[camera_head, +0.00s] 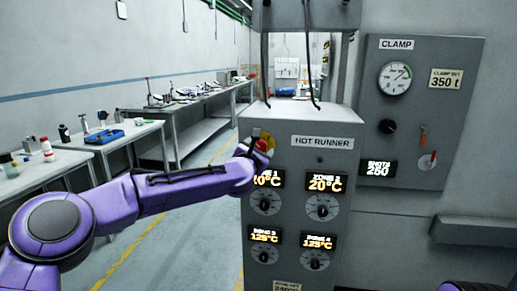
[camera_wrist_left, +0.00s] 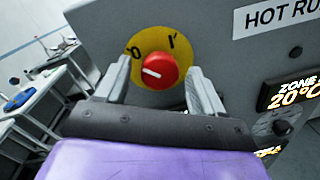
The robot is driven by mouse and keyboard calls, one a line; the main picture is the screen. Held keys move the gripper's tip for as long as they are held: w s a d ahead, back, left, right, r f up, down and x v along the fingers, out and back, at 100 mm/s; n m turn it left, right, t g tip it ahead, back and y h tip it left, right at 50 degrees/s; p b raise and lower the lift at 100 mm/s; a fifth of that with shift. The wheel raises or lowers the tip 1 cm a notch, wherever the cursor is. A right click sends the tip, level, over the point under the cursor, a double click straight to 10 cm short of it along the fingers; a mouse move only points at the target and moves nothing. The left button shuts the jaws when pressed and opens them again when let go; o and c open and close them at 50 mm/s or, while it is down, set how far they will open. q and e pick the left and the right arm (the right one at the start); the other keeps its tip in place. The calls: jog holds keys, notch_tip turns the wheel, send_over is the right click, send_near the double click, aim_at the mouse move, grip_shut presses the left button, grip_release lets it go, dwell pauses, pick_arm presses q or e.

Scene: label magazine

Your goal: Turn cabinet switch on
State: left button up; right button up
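The grey hot runner cabinet (camera_head: 330,160) stands in the middle of the head view. Its switch is a red knob (camera_wrist_left: 160,71) on a yellow round plate (camera_wrist_left: 148,42) marked 0 and I, seen in the left wrist view. A short white mark on the knob points left, on the 0 side. In the head view the red knob (camera_head: 262,145) is partly hidden by my left gripper (camera_head: 258,142). In the left wrist view my left gripper (camera_wrist_left: 160,66) is open, one finger each side of the knob, with visible gaps. My right gripper is out of view.
Zone displays (camera_head: 325,184) and dials sit below the switch. A clamp panel (camera_head: 430,110) with a gauge is on the wall at right. Benches (camera_head: 130,135) with small items stand at left; the floor (camera_head: 170,235) between is clear.

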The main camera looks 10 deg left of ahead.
pick_arm(q)
jog(key=c, duration=0.9)
jog(key=shift+o, duration=0.2)
jog(key=m+p, duration=0.2)
jog(key=m, duration=0.2)
jog(key=shift+d+r+m, duration=0.1)
jog(key=shift+r+m, duration=0.05)
jog(key=shift+m, duration=0.25)
jog(key=m+p, duration=0.2)
jog(key=m, duration=0.2)
jog(key=shift+g, duration=0.3)
jog(key=m+p, duration=0.3)
jog(key=m, duration=0.2)
jog(key=shift+d+y, duration=0.1)
jog(key=shift+y, duration=0.3)
jog(key=shift+f+m+p, duration=0.25)
jog(key=shift+m+p, duration=0.55)
jog(key=shift+m, duration=0.8)
jog(key=shift+f, duration=0.1)
